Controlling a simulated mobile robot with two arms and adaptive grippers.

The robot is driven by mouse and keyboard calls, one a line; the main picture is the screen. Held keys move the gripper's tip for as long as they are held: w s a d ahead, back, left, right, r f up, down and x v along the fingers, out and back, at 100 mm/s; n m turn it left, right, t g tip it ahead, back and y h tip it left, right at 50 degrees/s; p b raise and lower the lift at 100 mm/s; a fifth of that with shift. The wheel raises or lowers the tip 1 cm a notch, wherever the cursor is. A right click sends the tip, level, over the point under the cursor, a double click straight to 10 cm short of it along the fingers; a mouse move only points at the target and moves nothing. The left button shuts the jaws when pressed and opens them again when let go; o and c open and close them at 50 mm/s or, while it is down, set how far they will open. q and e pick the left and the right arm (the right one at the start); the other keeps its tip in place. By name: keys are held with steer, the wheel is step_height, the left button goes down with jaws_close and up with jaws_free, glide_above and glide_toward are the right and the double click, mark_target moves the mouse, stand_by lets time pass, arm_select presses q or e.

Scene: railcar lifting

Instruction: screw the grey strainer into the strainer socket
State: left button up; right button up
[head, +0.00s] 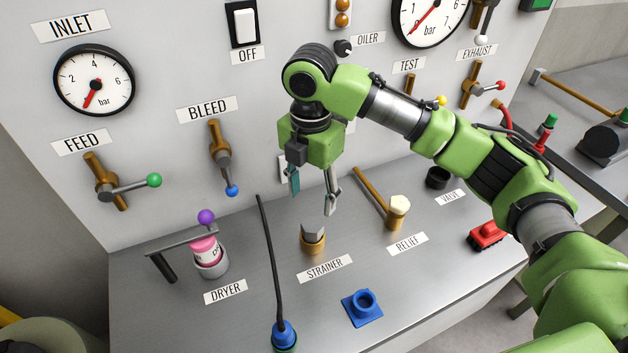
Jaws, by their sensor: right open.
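The grey strainer (312,232) shows as a hexagonal grey head standing upright in the brass strainer socket (312,248), behind the STRAINER label on the steel bench. I cannot tell how far its thread is in. My right gripper (312,197) is open and empty, pointing down. Its fingertips are above the strainer in the picture and appear apart from it. One finger looks teal, the other grey. My left gripper is not in view.
A black hose with a blue end (284,334) stands left of the socket. A pink dryer cartridge (206,250) is further left. The brass relief fitting (397,212) stands to the right, and a blue holder (362,307) in front. The gauge panel rises behind.

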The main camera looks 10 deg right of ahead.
mark_target(312, 224)
step_height(312, 224, down, 11)
steer(key=shift+f+p, duration=0.1)
steer(key=shift+p, duration=1)
